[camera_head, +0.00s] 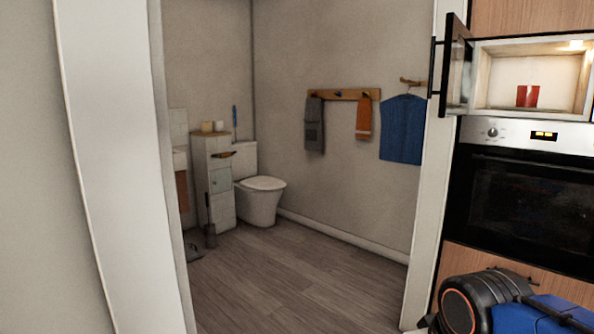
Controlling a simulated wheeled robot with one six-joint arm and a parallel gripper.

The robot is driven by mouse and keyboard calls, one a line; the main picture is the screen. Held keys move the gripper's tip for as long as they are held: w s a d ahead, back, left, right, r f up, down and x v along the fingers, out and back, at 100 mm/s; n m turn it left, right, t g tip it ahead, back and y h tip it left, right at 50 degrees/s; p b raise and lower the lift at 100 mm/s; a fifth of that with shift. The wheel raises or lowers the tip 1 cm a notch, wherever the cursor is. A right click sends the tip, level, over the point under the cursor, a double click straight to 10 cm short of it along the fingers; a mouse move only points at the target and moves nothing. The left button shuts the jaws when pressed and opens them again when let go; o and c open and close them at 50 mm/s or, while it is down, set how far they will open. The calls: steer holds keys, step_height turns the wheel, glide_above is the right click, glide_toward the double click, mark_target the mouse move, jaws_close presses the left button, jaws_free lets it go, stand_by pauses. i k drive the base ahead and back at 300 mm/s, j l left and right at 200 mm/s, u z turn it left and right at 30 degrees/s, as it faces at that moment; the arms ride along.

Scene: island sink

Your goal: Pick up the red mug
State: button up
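A red mug (528,96) stands inside the lit, open microwave (483,92) at the upper right. The mug looks upright on the microwave floor, and no handle can be made out clearly. The microwave door (458,68) is swung open to the left, with a dark handle on its edge. My gripper is not in view, so nothing shows of its fingers or what they hold. A dark and blue jointed part at the lower right looks like my arm.
A built-in oven (525,185) sits below the microwave. A white door frame (432,150) stands left of the cabinet. Beyond it is a bathroom with a toilet (262,195), hanging towels and a blue garment (402,130). The wooden floor (290,275) through the doorway is clear.

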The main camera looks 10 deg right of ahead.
mark_target(527, 95)
steer(key=i+z, duration=0.1)
steer(key=z, duration=0.45)
steer(key=i+z, duration=0.25)
steer(key=i, duration=0.15)
steer(key=i+j+z, duration=0.2)
steer(key=i, duration=0.15)
steer(key=i+j+z, duration=0.25)
steer(key=i+j, duration=0.15)
steer(key=i, duration=0.45)
steer(key=i+j, duration=0.15)
steer(key=i, duration=0.4)
